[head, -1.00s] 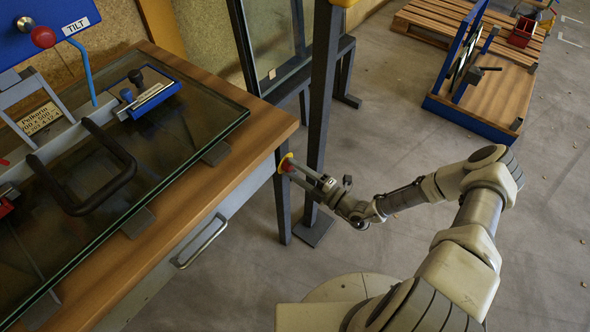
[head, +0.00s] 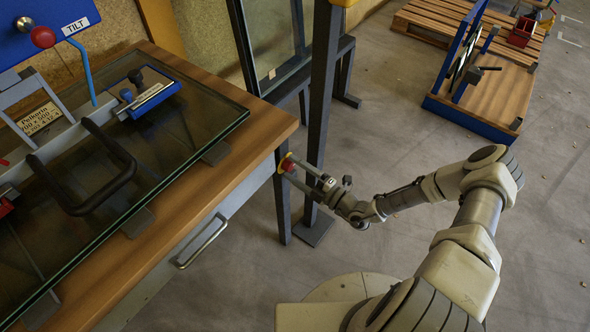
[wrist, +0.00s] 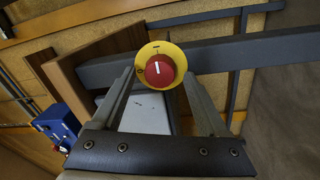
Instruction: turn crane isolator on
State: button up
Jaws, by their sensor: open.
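The crane isolator is a red rotary knob (wrist: 159,71) on a round yellow plate (wrist: 173,51). Its white mark points nearly straight up in the wrist view. In the head view the red knob (head: 286,165) is small, at the table's front right corner by a dark post. My gripper (wrist: 160,77) is open, with one finger on each side of the knob. Gaps show between the fingers and the knob; I cannot tell how deep the tips reach. In the head view my gripper (head: 291,167) is at the isolator, and its fingers partly cover it.
A wooden table (head: 256,117) with a glass pane (head: 185,130) and a black handle (head: 128,170) is on the left. A drawer handle (head: 203,241) sticks out below. A dark upright post (head: 317,110) stands close behind my gripper.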

jog(key=p+v, duration=0.1)
jog(key=v, duration=1.6)
jog(key=shift+d+p, duration=0.2)
jog(key=shift+p, duration=0.1)
jog(key=shift+s+r, duration=0.1)
